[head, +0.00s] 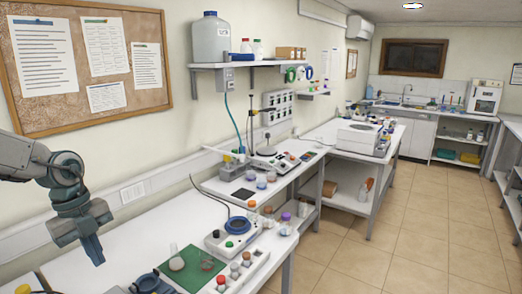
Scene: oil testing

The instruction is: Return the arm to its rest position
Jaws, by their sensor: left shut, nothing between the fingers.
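My left arm comes in from the left edge. Its gripper (93,249) points down over the white front bench (120,262), near the wall. The fingers are together with nothing held between them. The gripper is apart from the glassware on the bench. My right gripper is not in this view.
A green mat (197,268) with flasks lies on the bench, beside a white device with a blue ring (237,225). A rack with coloured caps (240,270) is at the front edge. A wall shelf (250,64) holds a big jug (210,40). The tiled floor (425,235) at right is clear.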

